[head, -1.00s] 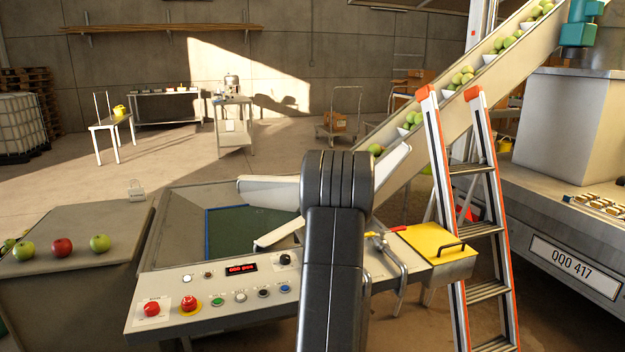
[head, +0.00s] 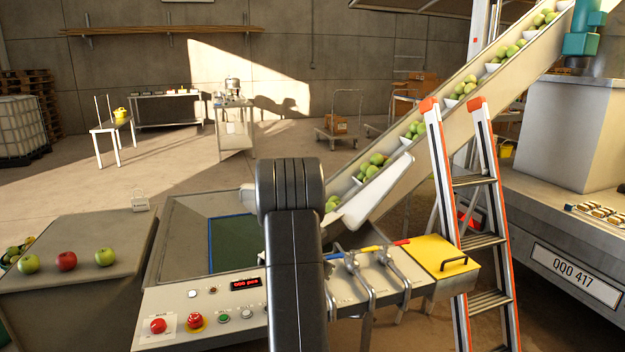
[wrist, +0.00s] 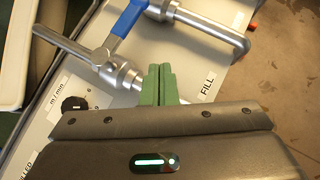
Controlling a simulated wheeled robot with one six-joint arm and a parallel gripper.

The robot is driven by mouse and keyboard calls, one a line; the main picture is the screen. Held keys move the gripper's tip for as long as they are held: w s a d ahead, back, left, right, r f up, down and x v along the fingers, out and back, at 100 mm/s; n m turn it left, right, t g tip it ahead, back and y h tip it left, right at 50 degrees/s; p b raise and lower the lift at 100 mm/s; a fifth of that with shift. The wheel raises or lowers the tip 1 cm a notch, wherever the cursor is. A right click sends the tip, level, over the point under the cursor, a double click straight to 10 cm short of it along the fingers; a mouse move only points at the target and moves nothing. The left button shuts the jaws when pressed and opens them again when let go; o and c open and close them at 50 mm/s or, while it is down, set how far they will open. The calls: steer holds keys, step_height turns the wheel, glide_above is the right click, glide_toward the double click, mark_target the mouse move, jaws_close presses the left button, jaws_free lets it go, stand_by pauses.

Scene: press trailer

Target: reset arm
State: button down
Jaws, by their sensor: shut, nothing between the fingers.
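My gripper (wrist: 163,85) shows in the wrist view with its green fingers together and nothing between them. It points over the grey control panel (wrist: 215,78), close to a metal valve with a blue lever (wrist: 130,18). A FILL label lies to the right of the fingers and a black knob (wrist: 74,104) to the left. I cannot tell whether the fingers touch the valve pipe. In the head view my dark arm (head: 292,260) rises in front of the panel and hides part of it; the gripper itself is hidden there.
The panel carries a red button (head: 158,326), an emergency stop (head: 195,320) and several valve pipes (head: 400,270). A yellow lid (head: 437,247) and a ladder (head: 432,140) stand right. An apple conveyor (head: 440,115) climbs behind. Apples (head: 66,261) lie on the left table.

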steer(key=shift+s+a+r+m+g+h+p, duration=0.15)
steer(key=shift+a+m+g+h+p, duration=0.7)
steer(key=shift+p, duration=1.05)
steer(key=shift+s+a+r+m+g+h+p, duration=0.1)
steer(key=shift+a+m+g+h+p, duration=0.3)
steer(key=shift+m+p, duration=1.15)
steer(key=a+g+p, duration=0.1)
steer(key=p, duration=0.1)
steer(key=shift+w+a+m+p, duration=0.1)
steer(key=shift+a+m+p, duration=0.05)
steer(key=shift+m+p, duration=0.25)
steer(key=shift+a+f+m+g+h+p, duration=0.3)
steer(key=shift+m+g+p, duration=0.1)
steer(key=shift+p, duration=0.1)
steer(key=shift+a, duration=0.1)
steer(key=shift+r, duration=0.1)
